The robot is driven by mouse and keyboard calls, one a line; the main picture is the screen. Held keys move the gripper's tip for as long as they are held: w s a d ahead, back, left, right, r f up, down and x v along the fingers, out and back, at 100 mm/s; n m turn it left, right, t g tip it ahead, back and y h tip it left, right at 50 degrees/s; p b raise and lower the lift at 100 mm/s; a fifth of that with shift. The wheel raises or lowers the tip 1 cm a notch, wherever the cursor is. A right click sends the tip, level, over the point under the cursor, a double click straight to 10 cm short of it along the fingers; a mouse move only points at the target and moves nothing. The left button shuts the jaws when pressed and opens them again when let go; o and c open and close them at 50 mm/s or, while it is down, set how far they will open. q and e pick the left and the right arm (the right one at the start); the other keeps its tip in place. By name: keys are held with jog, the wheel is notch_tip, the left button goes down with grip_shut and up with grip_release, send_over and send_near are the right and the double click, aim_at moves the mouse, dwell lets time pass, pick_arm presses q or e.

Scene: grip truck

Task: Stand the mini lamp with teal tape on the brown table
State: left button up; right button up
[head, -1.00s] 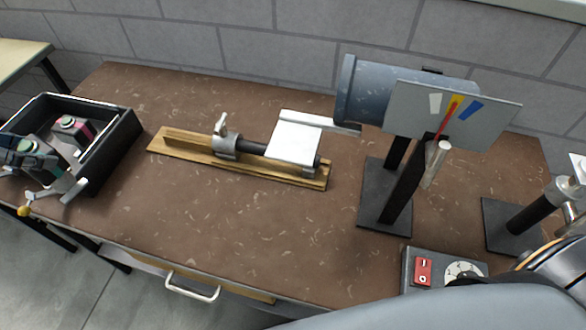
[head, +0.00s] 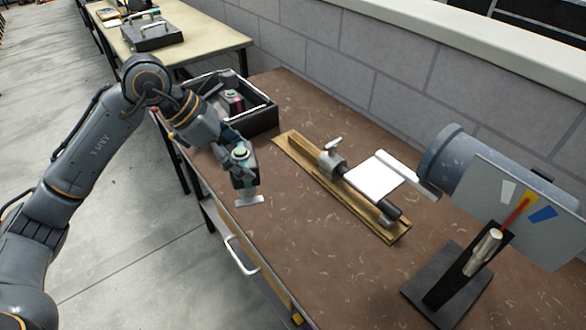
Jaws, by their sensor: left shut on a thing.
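The mini lamp with teal tape (head: 240,172), a small dark body with a green top and a teal strip, is in my left gripper (head: 246,186). The gripper is shut on it and holds it roughly upright, appearing over the front edge of the brown table (head: 300,105), right of the black box. Its height above the table is hard to judge. The fingers partly hide it. A second small dark lamp with pink tape (head: 236,103) and a green top stands in the black box (head: 262,118). My right gripper is not in view.
A wooden board with a metal clamp and rod (head: 335,185) lies mid-table. The brown surface between the box and board is clear. A pale table (head: 195,45) stands behind.

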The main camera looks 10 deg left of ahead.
pick_arm(q)
jog(key=w+d+f+p, duration=0.3)
jog(key=w+d+f, duration=0.2)
jog(key=w+f, duration=0.5)
jog(key=shift+f+p, duration=0.4)
jog(key=shift+f, duration=0.3)
jog(key=shift+f, duration=0.2)
jog(key=o, duration=1.5)
jog(key=shift+s, duration=0.1)
